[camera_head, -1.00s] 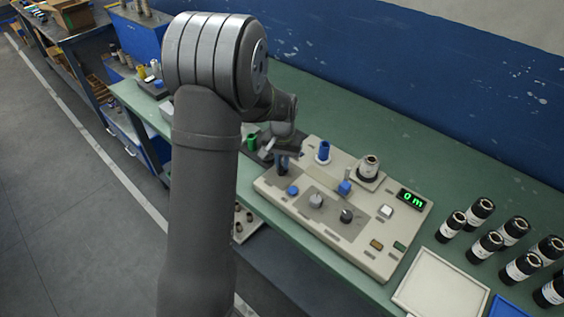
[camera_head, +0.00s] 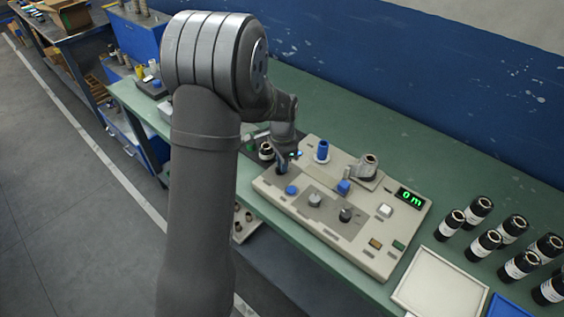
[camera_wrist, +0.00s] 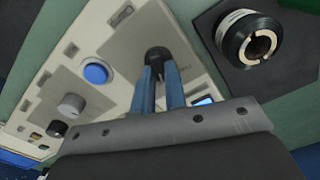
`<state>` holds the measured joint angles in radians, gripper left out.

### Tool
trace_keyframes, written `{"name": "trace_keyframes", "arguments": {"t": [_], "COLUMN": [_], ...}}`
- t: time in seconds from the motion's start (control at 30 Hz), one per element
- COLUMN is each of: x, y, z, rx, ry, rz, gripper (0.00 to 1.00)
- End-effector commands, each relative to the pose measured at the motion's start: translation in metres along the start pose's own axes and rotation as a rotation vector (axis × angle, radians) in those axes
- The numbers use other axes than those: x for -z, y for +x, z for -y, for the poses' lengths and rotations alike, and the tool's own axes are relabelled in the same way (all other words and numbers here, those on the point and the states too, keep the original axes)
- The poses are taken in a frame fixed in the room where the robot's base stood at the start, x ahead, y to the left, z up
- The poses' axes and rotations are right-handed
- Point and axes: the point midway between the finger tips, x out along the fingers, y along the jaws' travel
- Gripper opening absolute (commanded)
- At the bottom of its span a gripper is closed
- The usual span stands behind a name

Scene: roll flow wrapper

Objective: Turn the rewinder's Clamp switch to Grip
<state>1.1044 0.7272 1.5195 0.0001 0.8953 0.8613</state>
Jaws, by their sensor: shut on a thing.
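The rewinder (camera_head: 330,232) is a beige console on the green bench. A small black knob (camera_wrist: 157,54) sits on a grey plate at the console's end, nearest the black roll. My gripper (camera_wrist: 161,72) has its two blue fingers closed around this knob, with one finger on each side. In the head view my gripper (camera_head: 282,168) points down at the console's left end, and its fingers largely hide the knob. The printed labels are too small to read, and I cannot tell which position the knob points to.
A blue button (camera_head: 291,190), a grey knob (camera_head: 315,200) and a black knob (camera_head: 346,214) line the console's front. A blue post (camera_head: 322,151) and a metal spindle (camera_head: 369,166) stand behind. A black roll (camera_wrist: 250,40) sits beside the console. Several black rolls stand at right.

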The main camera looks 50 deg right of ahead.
Motion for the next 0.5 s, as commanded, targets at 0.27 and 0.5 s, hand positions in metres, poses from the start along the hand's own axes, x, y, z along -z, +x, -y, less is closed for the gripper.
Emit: {"name": "trace_keyframes", "arguments": {"t": [0.27,0.5], "x": [0.0001,0.0001], "y": [-0.0002,-0.0002], "z": [-0.0009,-0.0011], "rx": [0.0,0.0], "ry": [0.111,0.143], "rz": [0.0,0.0], "gripper": [0.0,0.0]}}
